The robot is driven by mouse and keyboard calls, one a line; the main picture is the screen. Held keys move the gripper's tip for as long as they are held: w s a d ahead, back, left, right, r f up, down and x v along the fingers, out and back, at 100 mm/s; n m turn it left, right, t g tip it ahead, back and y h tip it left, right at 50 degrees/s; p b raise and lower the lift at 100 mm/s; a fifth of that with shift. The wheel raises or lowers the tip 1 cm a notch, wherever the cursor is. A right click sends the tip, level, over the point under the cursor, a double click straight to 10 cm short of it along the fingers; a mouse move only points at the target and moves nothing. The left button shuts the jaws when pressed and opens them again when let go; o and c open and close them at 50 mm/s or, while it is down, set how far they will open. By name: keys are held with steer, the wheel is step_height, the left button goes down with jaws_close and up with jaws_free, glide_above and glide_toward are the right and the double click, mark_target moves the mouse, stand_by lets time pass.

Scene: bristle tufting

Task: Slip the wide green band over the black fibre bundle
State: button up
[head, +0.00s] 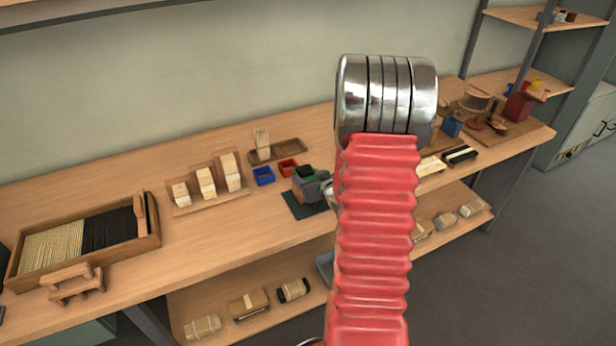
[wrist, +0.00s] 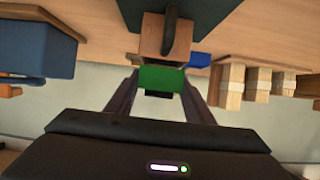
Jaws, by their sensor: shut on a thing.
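My gripper (wrist: 161,80) is shut on the green band (wrist: 162,77), which sits between its two fingers in the wrist view. I cannot tell whether this shape is the black fibre bundle. Loose black fibres (head: 107,231) lie in a wooden tray (head: 152,241) at left.
A rack of pale blocks (head: 206,182) stands further left. A dark green mat (head: 297,208) lies below the gripper. The bench front between tray and mat is clear.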

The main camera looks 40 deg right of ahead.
steer(key=shift+f, duration=0.4)
steer(key=o, duration=1.1)
steer(key=shift+o, duration=0.5)
steer(key=o, duration=0.4)
steer(key=shift+c, duration=0.2)
steer(key=shift+s+a, duration=0.4)
steer(key=shift+s, duration=0.9)
steer(key=shift+s+a, duration=0.4)
steer(key=shift+s, duration=0.9)
steer(key=shift+s+a, duration=0.4)
steer(key=shift+s, duration=0.9)
